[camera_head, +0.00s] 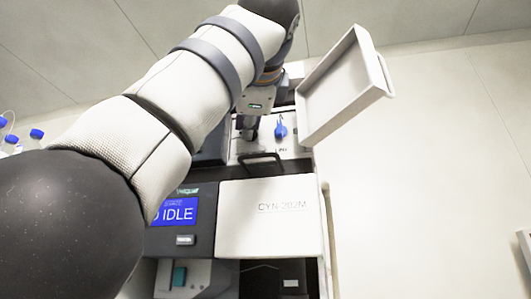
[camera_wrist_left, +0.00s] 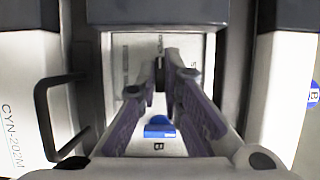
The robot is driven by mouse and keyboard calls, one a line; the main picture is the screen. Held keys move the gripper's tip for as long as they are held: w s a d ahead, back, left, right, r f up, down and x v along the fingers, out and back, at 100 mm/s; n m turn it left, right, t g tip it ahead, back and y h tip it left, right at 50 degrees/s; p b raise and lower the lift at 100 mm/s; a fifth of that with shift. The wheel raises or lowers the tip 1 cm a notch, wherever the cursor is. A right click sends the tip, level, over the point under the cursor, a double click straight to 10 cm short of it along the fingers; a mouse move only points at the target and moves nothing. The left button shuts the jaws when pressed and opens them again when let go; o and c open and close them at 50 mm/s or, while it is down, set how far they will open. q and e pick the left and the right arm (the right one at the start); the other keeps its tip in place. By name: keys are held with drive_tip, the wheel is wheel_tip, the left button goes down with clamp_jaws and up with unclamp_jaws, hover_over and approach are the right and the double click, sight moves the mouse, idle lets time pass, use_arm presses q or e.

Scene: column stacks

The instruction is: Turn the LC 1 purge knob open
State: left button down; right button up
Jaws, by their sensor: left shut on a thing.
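My left gripper (camera_head: 247,132) reaches down from the top to the panel behind the raised white cover. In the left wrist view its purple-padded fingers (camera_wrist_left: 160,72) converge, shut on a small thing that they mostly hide. It sits where a knob of the panel would be, so I take it for the LC 1 purge knob; I cannot read its label or its angle. A blue knob (camera_head: 281,128) is just right of the fingers; it also shows between them in the left wrist view (camera_wrist_left: 158,127), apart from their tips. My right gripper is not in view.
The white cover (camera_head: 345,85) stands open right of my gripper. A dark handle (camera_head: 260,160) is below the panel, above the CYN-202M front (camera_head: 270,225). The blue screen (camera_head: 175,213) reads IDLE. Blue-capped bottles (camera_head: 36,134) stand far left.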

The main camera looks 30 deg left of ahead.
use_arm(q)
drive_tip(key=shift+r, duration=0.15)
drive_tip(key=c, duration=1.7)
unclamp_jaws()
drive_tip(key=v, duration=1.2)
drive_tip(key=shift+a, duration=0.1)
